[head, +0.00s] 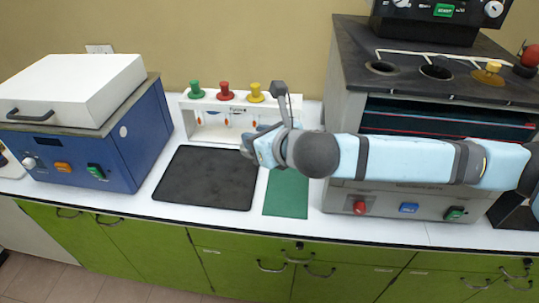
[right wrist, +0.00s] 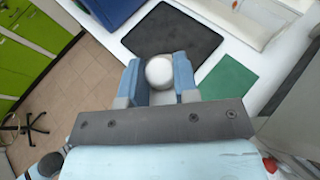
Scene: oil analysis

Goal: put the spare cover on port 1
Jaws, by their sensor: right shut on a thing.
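My right gripper (head: 250,146) reaches in from the right and hangs over the gap between the black mat and the green mat. In the right wrist view its fingers (right wrist: 158,76) are shut on a round white thing (right wrist: 159,71); I cannot tell if this is the spare cover. The grey machine at the right has two open round ports on top, a left one (head: 382,68) and a middle one (head: 436,72). A yellow-knobbed cover (head: 489,72) sits at the third port. No port number is readable. My left gripper is not in view.
A white rack (head: 205,130) at the back carries green (head: 196,89), red (head: 225,90) and yellow (head: 256,92) knobs. The black mat (head: 207,178) and green mat (head: 287,193) look bare. A blue machine (head: 130,150) with a white lid stands left. A red knob (head: 529,56) stands right of the ports.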

